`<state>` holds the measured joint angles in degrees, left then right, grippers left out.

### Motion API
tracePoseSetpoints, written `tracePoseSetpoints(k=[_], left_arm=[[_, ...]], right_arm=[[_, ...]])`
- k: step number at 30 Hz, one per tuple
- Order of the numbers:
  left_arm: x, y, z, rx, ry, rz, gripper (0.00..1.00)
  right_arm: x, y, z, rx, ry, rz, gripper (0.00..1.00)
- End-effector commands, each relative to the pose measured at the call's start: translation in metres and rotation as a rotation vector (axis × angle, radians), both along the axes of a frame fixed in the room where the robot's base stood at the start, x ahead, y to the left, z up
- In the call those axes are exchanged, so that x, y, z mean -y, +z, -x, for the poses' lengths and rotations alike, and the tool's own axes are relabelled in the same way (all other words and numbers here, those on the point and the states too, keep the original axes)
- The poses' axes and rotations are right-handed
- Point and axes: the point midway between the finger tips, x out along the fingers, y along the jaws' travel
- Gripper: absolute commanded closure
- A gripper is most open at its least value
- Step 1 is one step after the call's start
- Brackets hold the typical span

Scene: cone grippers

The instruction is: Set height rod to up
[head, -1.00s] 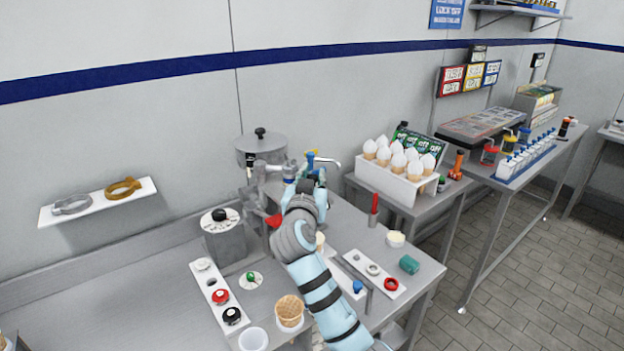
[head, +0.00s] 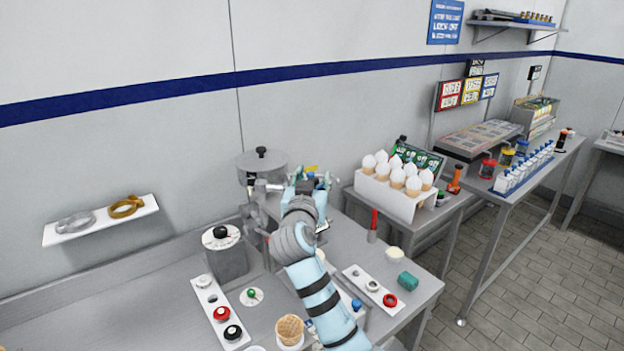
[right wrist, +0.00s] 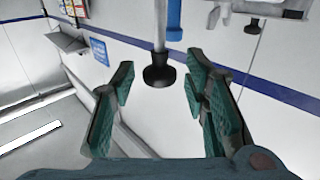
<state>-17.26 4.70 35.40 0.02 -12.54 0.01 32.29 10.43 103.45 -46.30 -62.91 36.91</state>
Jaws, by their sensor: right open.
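The height rod is most likely the thin grey rod with a black knob (right wrist: 158,76) in the right wrist view. Its knob sits between the two teal finger pads, with a gap on both sides. My right gripper (head: 312,180) is open at the grey machine with the lidded pot (head: 262,165) in the head view. It also shows in the right wrist view (right wrist: 160,98). My gripper and arm hide most of the machine's front in the head view, and the rod cannot be made out there. My left gripper is in neither view.
A blue bar (right wrist: 174,18) hangs close beside the rod. A red-handled tool (head: 373,225) and a white cone holder (head: 392,200) stand to the right.

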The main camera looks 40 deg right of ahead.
Motion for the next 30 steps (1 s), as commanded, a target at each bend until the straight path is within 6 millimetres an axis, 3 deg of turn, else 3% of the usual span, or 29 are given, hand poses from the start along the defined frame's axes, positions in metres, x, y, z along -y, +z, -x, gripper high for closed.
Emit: tracePoseSetpoints(k=[12, 30], left_arm=[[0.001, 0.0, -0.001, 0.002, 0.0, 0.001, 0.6], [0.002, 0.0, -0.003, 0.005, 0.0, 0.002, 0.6]], right_arm=[[-0.052, 0.0, 0.048, 0.001, 0.002, -0.002, 0.59], [-0.053, 0.0, 0.05, 0.001, 0.0, 0.001, 0.59]])
